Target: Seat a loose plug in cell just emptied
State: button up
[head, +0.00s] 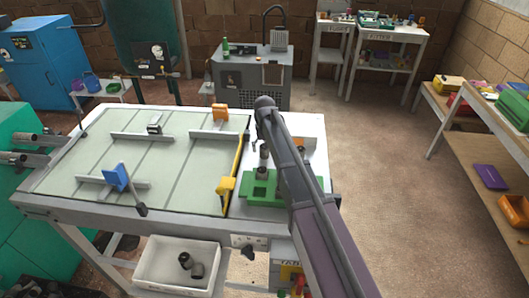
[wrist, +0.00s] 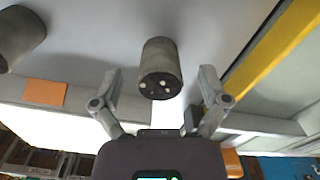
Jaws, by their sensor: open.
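In the wrist view my gripper (wrist: 160,80) is open, its two fingers apart. A grey cylindrical plug (wrist: 160,60) with a dark, pale-speckled end shows between and beyond the fingertips; no contact is visible. A second grey plug (wrist: 20,36) is at the upper left. In the head view a green block (head: 254,196) with cells sits at the table's right end, with a grey plug (head: 262,173) in it. Another plug (head: 264,151) stands on the pale surface behind. My arm hides the block's right side, and my gripper's fingers are not clear there. The emptied cell cannot be made out.
A yellow rail (head: 232,172) lies left of the green block and also shows in the wrist view (wrist: 265,57). A glass-topped table with clamps (head: 117,178) extends left. A white bin (head: 155,265) below holds grey plugs (head: 197,270).

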jog(key=c, duration=1.1)
jog(key=shift+r, duration=0.2)
notch_tip(320, 180, up, 10)
jog(key=p, duration=1)
jog(key=shift+f, duration=0.2)
